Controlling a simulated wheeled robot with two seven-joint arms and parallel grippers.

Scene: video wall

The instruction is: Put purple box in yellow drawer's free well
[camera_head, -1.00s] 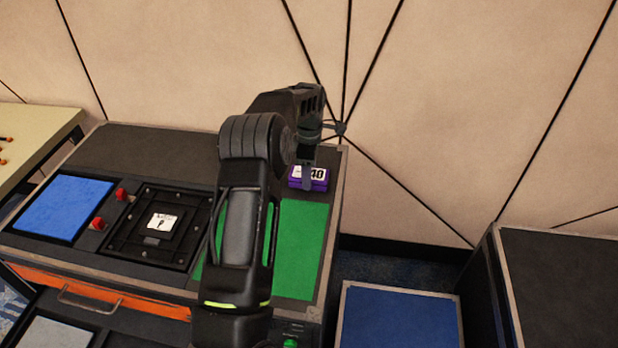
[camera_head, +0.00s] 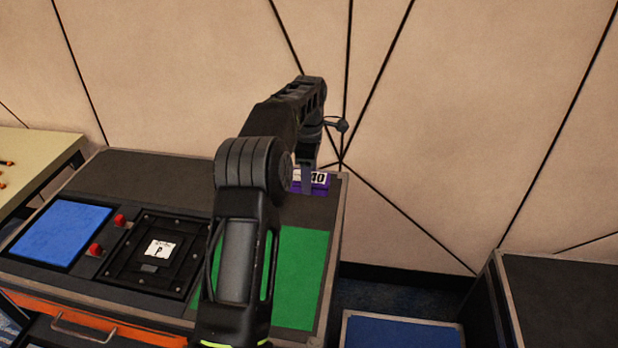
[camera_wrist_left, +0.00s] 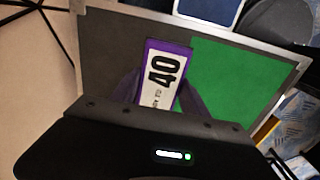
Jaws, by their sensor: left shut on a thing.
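The purple box (camera_head: 320,188), with a white label reading "40", is at the back right of the dark bench top. My left gripper (camera_head: 308,182) is shut on it and appears to hold it a little above the surface. In the left wrist view the purple box (camera_wrist_left: 182,50) sits between the dark fingers (camera_wrist_left: 160,98), which are partly hidden by the gripper body. No yellow drawer is clearly in view. An orange drawer front (camera_head: 110,328) with a metal handle shows at the bench's front left. My right gripper is not in view.
The bench top carries a green mat (camera_head: 303,270), a black framed panel (camera_head: 125,265), a blue pad (camera_head: 62,232) and two red knobs. A blue-topped case (camera_head: 400,333) and a dark case (camera_head: 565,300) stand to the right. The wall is close behind.

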